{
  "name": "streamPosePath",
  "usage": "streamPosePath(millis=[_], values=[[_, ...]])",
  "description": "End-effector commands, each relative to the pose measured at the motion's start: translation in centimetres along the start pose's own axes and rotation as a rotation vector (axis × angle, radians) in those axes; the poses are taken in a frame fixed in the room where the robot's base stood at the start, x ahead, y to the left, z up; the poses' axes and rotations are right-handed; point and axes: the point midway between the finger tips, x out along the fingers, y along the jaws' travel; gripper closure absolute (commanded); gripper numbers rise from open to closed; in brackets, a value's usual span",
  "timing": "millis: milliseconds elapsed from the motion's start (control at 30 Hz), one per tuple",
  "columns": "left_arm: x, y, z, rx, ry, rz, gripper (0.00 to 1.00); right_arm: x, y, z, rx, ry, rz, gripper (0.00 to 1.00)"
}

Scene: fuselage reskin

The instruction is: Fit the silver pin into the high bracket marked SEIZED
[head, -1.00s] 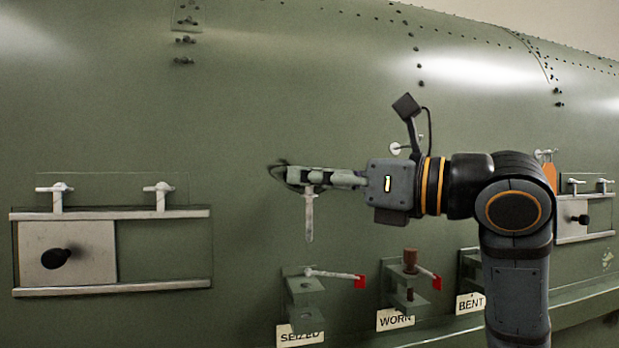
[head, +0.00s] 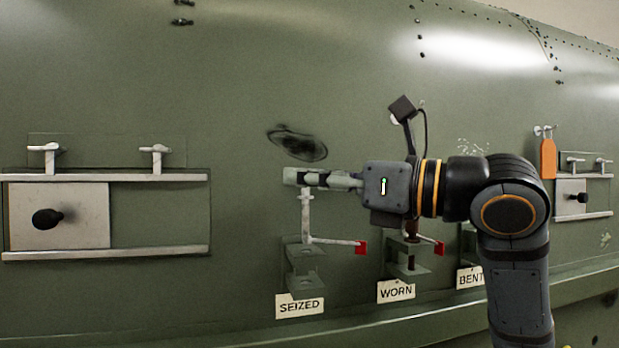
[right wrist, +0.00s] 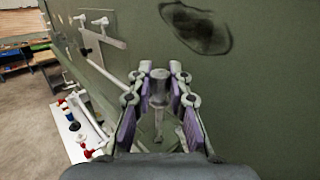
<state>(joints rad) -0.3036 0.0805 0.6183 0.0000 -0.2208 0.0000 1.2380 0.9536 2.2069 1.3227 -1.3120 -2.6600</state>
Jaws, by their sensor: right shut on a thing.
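The silver pin (head: 306,212) hangs upright below my right gripper (head: 305,179), which is shut on its top end. The high bracket above the SEIZED label (head: 300,305) is a green fitting with stacked plates (head: 304,278). The pin's lower end meets the bracket's upper plate in the head view; I cannot tell whether it has entered the hole. In the right wrist view the pin (right wrist: 158,92) stands between the purple-padded fingers (right wrist: 160,100). My left gripper is not in view.
The WORN bracket (head: 408,268) holds a brown pin, partly behind my arm. The BENT bracket (head: 468,240) is further right. A railed panel (head: 90,215) is at left.

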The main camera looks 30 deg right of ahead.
Motion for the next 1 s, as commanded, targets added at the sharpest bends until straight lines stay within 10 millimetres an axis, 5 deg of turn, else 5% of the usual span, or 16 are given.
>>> streamPosePath(millis=[100, 1000], values=[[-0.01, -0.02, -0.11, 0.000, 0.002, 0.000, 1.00, 0.00, 0.00, 0.02, 0.000, 0.000, 0.000, 1.00], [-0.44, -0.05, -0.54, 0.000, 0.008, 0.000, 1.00, 0.05, 0.00, 0.06, 0.000, 0.001, -0.001, 1.00]])
